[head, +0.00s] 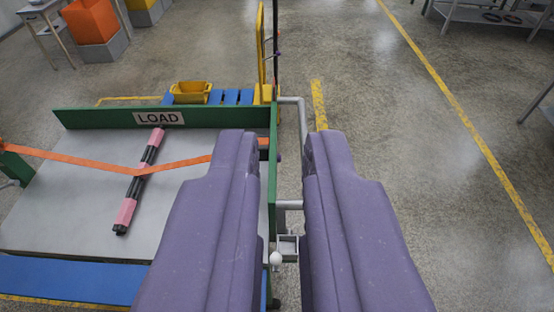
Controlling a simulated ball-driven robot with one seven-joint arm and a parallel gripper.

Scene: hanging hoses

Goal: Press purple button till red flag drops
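My gripper (279,142) has two thick purple fingers reaching forward from the bottom of the picture. They are apart, with a clear gap between them and nothing held. The gap lies over the right edge of a green-walled bed. I cannot make out a purple button for certain; a tiny dark purplish spot (280,157) shows between the fingertips, beside the green wall. I see no red flag. The fingers hide part of the bed and the floor.
The grey bed has a green wall (85,118) with a LOAD sign (159,118). An orange strap (70,158) crosses a pink and black bar (140,180). A grey pipe frame (302,115) and yellow post (261,50) stand ahead.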

